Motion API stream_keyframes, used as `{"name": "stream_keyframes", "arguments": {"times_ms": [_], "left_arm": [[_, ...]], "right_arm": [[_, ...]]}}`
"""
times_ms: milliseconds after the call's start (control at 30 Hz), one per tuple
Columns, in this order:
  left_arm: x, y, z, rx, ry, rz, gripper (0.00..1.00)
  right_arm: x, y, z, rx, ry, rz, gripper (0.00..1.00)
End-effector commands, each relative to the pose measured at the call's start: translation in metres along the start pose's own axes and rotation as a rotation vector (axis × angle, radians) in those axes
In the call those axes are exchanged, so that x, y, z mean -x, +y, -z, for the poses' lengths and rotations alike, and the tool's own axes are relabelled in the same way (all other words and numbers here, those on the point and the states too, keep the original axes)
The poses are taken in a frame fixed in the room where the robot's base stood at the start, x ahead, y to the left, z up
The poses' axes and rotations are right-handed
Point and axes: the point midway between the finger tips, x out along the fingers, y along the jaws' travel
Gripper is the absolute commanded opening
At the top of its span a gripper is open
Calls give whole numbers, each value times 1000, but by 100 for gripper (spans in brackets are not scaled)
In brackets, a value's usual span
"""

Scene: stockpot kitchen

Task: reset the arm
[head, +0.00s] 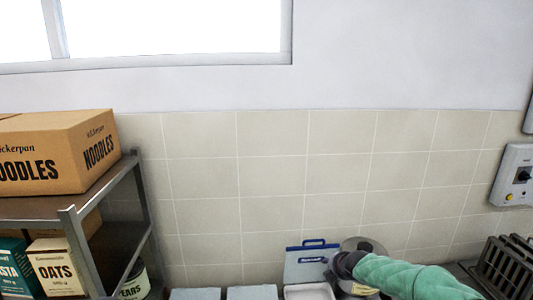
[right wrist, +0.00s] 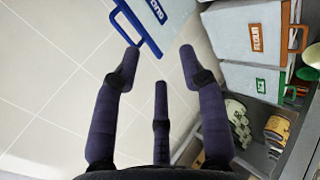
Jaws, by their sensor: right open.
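My right arm in its green sleeve (head: 415,277) comes in from the lower right of the head view. Its dark end is near a white bin with a blue handle (head: 305,265); the fingers cannot be made out there. In the right wrist view my right gripper (right wrist: 160,62) has its dark fingers spread, with nothing between them. The blue handle (right wrist: 136,28) of a bin lies just beyond the fingertips; I cannot tell whether they touch. My left gripper is not in view.
A metal shelf (head: 75,225) at left holds a noodles box (head: 60,150) and an oats box (head: 58,266). A dark rack (head: 507,265) stands at lower right. The wrist view shows a flour bin (right wrist: 245,32), a green-handled bin (right wrist: 250,80) and cans (right wrist: 277,128).

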Motion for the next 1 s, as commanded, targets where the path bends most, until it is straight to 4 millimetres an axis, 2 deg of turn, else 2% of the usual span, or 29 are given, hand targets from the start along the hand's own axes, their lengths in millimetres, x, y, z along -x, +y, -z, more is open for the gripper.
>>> {"name": "stream_keyframes", "arguments": {"times_ms": [33, 367, 567, 667, 767, 1000], "left_arm": [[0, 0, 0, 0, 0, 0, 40], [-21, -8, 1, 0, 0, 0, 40], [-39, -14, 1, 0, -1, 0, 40], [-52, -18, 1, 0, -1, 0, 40], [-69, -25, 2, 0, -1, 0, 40], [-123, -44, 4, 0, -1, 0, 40]], "right_arm": [[0, 0, 0, 0, 0, 0, 42], [-33, -55, 16, -116, 44, 60, 42], [-59, -105, 31, -230, 78, 117, 42], [-75, -140, 41, -308, 96, 159, 42], [-96, -187, 54, -417, 113, 216, 42], [-144, -334, 91, -784, 115, 398, 42]]}}
